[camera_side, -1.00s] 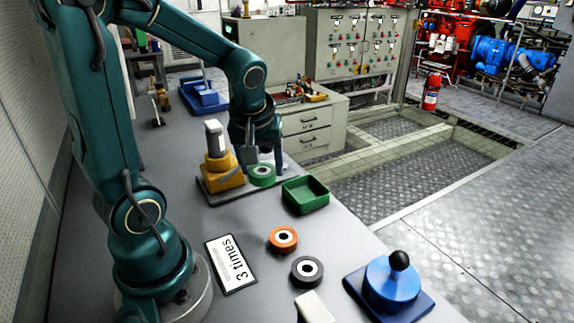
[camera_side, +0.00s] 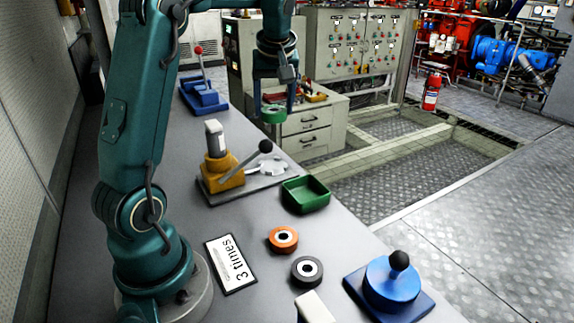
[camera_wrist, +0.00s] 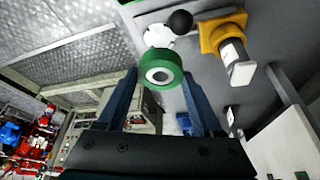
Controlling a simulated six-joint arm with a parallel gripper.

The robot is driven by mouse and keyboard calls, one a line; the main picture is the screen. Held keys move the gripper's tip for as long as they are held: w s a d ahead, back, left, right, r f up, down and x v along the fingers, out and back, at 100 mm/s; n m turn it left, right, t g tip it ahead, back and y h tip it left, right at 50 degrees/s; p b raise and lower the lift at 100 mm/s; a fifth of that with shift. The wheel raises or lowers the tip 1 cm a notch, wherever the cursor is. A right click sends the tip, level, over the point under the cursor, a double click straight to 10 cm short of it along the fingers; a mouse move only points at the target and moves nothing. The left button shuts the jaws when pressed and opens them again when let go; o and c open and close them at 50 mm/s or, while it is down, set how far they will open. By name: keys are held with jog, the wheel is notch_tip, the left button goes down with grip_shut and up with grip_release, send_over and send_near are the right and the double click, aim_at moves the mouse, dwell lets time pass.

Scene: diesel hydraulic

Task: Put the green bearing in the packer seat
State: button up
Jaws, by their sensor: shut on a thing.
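The green bearing (camera_side: 273,114) is a thick green ring with a pale inner ring. My gripper (camera_side: 274,104) is shut on it and holds it in the air, up and behind the yellow unit in the side view. In the wrist view the bearing (camera_wrist: 165,61) sits between both fingers. The yellow unit (camera_side: 222,172) has an upright grey-white cylinder and a lever with a black ball (camera_side: 265,146). Beside it on the grey plate is a pale notched seat (camera_side: 272,168), which is empty. The seat also shows in the wrist view (camera_wrist: 158,35), partly hidden by the bearing.
A green tray (camera_side: 306,195) is empty. An orange bearing (camera_side: 283,239), a dark bearing (camera_side: 306,271), a blue unit with black knob (camera_side: 390,283) and a "3 times" sign (camera_side: 231,264) stand nearer. A blue lever unit (camera_side: 204,96) is at the back.

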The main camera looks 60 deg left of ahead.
aim_at(272, 165)
jog(key=shift+w+a+f+n, duration=1)
jog(key=shift+w+a, duration=0.4)
jog(key=shift+a, duration=1.95)
jog(key=shift+g, duration=0.4)
notch_tip(272, 165, down, 15)
jog(key=shift+r, duration=0.1)
jog(key=shift+f, duration=0.2)
